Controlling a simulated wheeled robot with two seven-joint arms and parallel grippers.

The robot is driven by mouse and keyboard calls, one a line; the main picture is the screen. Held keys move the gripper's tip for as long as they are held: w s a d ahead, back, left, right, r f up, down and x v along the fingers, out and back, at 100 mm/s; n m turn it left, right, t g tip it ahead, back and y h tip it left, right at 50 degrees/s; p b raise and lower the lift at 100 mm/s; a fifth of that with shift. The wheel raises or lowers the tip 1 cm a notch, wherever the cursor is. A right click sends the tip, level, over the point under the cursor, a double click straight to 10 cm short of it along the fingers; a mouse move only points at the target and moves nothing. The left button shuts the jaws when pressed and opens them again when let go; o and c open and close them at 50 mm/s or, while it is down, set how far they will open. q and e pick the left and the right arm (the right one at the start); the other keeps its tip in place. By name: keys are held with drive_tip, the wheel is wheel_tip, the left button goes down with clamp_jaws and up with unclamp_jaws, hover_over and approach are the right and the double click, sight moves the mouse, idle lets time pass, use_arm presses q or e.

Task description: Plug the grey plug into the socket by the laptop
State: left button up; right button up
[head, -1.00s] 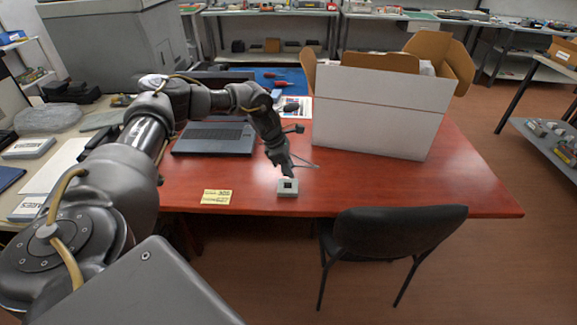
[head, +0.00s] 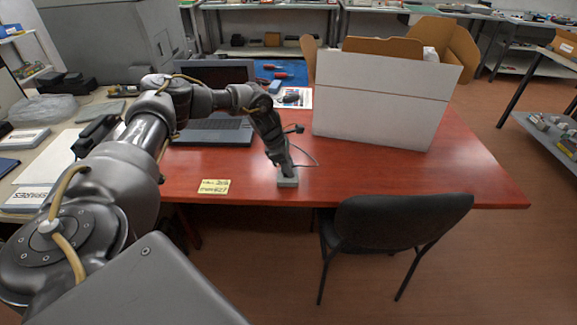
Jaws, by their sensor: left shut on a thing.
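The socket (head: 288,182) is a small pale grey box on the red table, to the right of the open laptop (head: 217,131). My left gripper (head: 287,171) points down right over the socket and is shut on the grey plug. The plug itself is hidden by the gripper and too small to make out. A thin dark cable (head: 314,158) loops out to the right of the gripper. I cannot tell whether the plug is inside the socket. My right gripper is not in view.
A large white cardboard box (head: 380,112) with open flaps stands behind and to the right. A yellow note (head: 214,186) lies left of the socket. A black chair (head: 402,225) stands at the table's front edge. The table's right side (head: 470,175) is clear.

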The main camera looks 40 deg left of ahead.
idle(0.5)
use_arm(q)
drive_tip(key=shift+w+d+r, duration=0.1)
idle(0.6)
drive_tip(key=shift+p, duration=0.4)
idle(0.5)
drive_tip(key=shift+f+b, duration=0.35)
drive_tip(key=shift+f, duration=0.35)
idle(0.4)
